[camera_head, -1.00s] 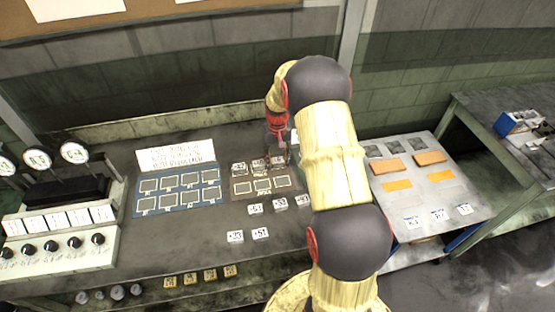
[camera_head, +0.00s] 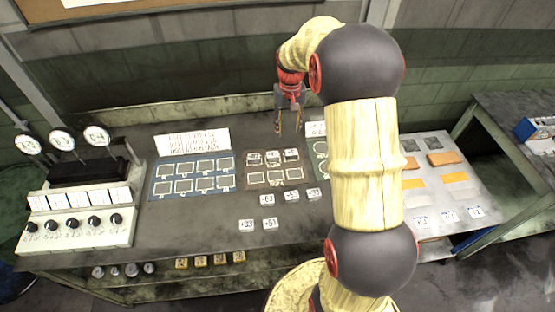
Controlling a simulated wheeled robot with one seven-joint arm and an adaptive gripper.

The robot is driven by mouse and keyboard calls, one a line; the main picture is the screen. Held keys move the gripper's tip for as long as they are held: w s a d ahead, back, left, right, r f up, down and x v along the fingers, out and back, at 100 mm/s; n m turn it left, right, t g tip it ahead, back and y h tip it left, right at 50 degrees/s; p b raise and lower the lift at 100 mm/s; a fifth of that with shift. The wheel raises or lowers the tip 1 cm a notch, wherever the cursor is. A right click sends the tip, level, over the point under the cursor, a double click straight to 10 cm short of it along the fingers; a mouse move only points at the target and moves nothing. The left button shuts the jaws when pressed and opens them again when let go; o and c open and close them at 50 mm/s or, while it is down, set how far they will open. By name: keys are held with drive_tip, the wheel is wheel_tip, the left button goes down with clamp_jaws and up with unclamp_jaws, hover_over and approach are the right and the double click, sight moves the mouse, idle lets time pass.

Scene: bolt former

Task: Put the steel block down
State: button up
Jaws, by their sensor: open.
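Several small steel blocks with white number labels are on the bench. Three stand in a row on the back slots of the brown mat (camera_head: 250,181): a left block (camera_head: 254,159), a middle block (camera_head: 272,157) and a right block (camera_head: 291,155). I cannot tell which one the task means. A loose row stands in front of the mat, including a block (camera_head: 266,199) labelled 63. Two more blocks, one of them (camera_head: 269,224) labelled 51, stand nearer the front edge. My gripper (camera_head: 288,130) points down above and behind the mat, open and empty, apart from the blocks.
A blue mat (camera_head: 190,177) with empty outlined slots lies left of the brown mat, with a white sign behind it. A gauge and knob panel (camera_head: 82,228) stands at the left. My arm covers part of the bench right of the mat. A side table (camera_head: 450,205) holds orange plates.

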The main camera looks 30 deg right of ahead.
drive_tip(key=s+a+r+n+t, duration=0.25)
drive_tip(key=s+a+r, duration=0.75)
drive_tip(key=a+r, duration=0.5)
drive_tip(key=s+a+r+n+t, duration=0.1)
drive_tip(key=s+a, duration=0.3)
drive_tip(key=s, duration=0.4)
drive_tip(key=s+a+r+n+t, duration=0.1)
drive_tip(key=s+a, duration=0.4)
drive_tip(key=s, duration=0.3)
drive_tip(key=shift+a+t, duration=0.2)
drive_tip(key=shift+t, duration=0.15)
drive_tip(key=shift+w+f, duration=0.1)
drive_tip(key=shift+f, duration=0.05)
